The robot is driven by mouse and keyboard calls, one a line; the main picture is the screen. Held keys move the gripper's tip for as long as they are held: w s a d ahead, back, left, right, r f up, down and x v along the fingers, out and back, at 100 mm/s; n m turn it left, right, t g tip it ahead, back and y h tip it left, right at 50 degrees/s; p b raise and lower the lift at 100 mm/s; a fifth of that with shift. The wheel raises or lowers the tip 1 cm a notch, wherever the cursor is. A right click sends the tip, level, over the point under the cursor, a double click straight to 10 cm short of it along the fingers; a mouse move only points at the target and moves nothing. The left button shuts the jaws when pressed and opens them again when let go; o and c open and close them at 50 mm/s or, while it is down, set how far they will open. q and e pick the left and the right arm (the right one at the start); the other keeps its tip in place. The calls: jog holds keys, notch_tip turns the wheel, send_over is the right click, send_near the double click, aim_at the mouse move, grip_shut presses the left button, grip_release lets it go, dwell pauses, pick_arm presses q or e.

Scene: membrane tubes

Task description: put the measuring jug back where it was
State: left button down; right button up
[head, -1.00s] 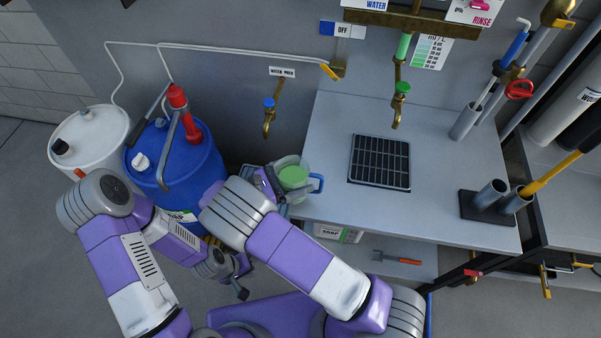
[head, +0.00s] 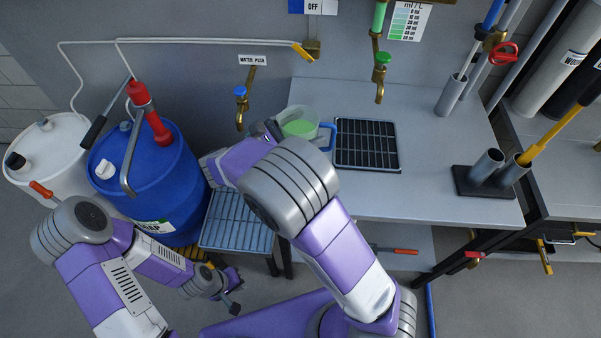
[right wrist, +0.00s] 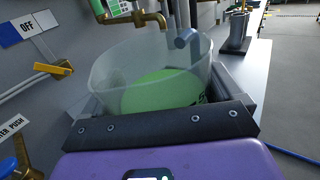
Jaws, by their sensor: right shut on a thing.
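The measuring jug (head: 302,122) is clear, with green liquid inside and a blue handle on its right side. In the head view it is at the left edge of the grey bench, left of the black drain grate (head: 366,145). My right gripper (head: 272,130) is shut on the jug; in the right wrist view the two dark fingers (right wrist: 165,122) lie against the jug (right wrist: 160,80). Whether the jug's base touches the bench is hidden. My left gripper (head: 234,290) is low at the lower left, away from the jug; its fingers are too small to judge.
A brass tap with a blue knob (head: 240,105) is left of the jug. A green-knobbed tap (head: 381,75) hangs above the grate. A blue drum (head: 150,185) and a slatted stand (head: 236,220) are at left.

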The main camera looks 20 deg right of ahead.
notch_tip(320, 180, down, 10)
jog(key=b, duration=0.3)
jog(key=shift+r+b, duration=0.2)
jog(key=shift+b, duration=0.1)
jog(key=shift+f, duration=0.15)
jog(key=o, duration=1.1)
jog(key=shift+a, duration=0.2)
jog(key=p+v, duration=0.2)
jog(key=v, duration=0.9)
jog(key=shift+a, duration=0.25)
